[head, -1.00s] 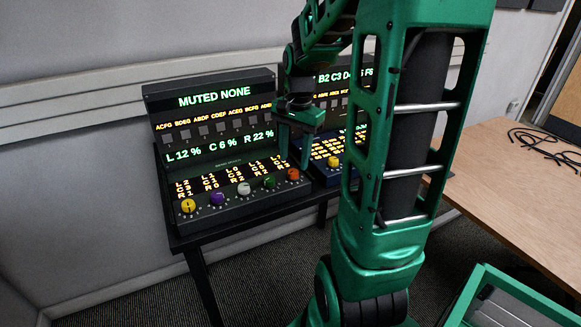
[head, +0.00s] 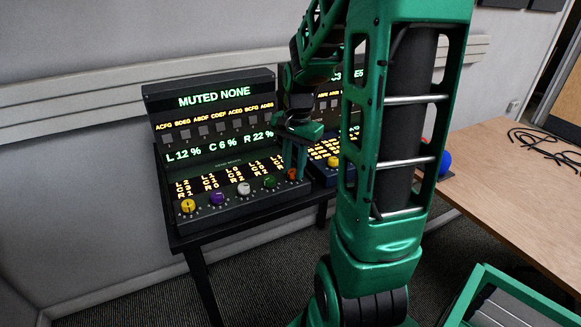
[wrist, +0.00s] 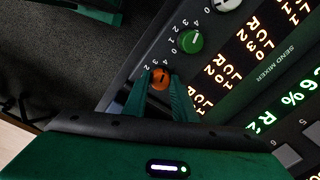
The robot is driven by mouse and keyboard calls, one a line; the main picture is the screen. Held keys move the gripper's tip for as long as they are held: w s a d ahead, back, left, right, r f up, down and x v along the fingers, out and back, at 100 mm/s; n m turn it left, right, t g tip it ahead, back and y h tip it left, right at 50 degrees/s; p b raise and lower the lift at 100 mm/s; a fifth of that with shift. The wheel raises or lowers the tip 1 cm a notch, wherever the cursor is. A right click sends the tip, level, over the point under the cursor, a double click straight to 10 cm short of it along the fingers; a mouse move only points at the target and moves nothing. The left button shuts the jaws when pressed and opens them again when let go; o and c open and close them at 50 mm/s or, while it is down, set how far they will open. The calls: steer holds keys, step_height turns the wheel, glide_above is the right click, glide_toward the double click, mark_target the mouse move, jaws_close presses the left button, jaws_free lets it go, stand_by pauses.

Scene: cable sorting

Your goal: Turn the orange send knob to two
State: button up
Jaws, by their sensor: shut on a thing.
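The orange send knob (wrist: 160,78) is at the right end of the knob row on the dark send mixer (head: 243,207). In the wrist view it sits between my two green fingertips. My gripper (wrist: 161,84) is shut on it from above. In the head view the knob (head: 292,174) is partly hidden by my fingers. Numbers around the knob show in the wrist view, with 2, 3 and 4 readable; I cannot tell exactly where its pointer stands.
A green knob (wrist: 191,41) is beside the orange one, with white (head: 244,188), purple (head: 218,198) and yellow (head: 188,206) knobs further left. A second panel with lit rows (head: 322,150) stands to the right. Black cables (head: 545,140) lie on the wooden table (head: 500,190).

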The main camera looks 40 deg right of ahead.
steer(key=shift+w+n, duration=0.1)
steer(key=shift+n, duration=0.3)
steer(key=n, duration=0.6)
steer(key=shift+w, duration=0.1)
steer(key=n, duration=0.4)
steer(key=shift+w+r+n, duration=0.1)
steer(key=shift+n, duration=1.8)
steer(key=o, duration=1)
steer(key=shift+o, duration=0.2)
steer(key=shift+g, duration=0.3)
steer(key=shift+d, duration=0.1)
